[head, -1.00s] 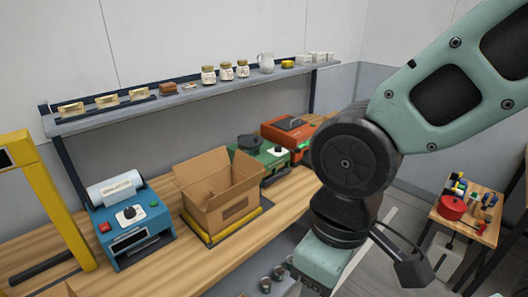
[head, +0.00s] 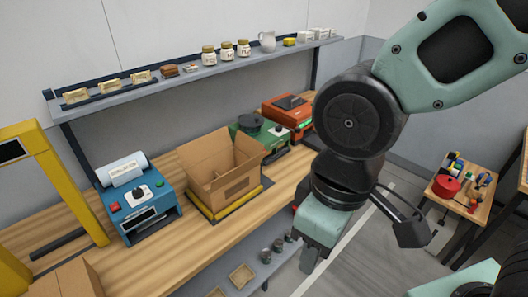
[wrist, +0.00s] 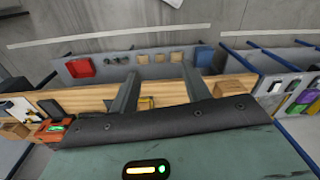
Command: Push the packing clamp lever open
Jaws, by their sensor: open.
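No clamp lever can be made out for certain in either view. An open cardboard box (head: 222,168) stands on a dark base with yellow edges (head: 232,205) on the wooden bench, in the middle of the head view. My gripper (head: 316,260) hangs in front of the bench's front edge, to the right of the box and apart from it; its fingers show only partly there. In the wrist view my gripper (wrist: 160,88) has its two fingers wide apart with nothing held. A small yellow thing (wrist: 147,102) shows beyond, between the fingers.
A blue machine (head: 140,205) stands left of the box, with green (head: 262,138) and red (head: 288,112) machines to its right. A yellow frame (head: 50,185) is at far left. A wall shelf (head: 190,82) holds jars. A side table (head: 460,195) stands right, beyond open floor.

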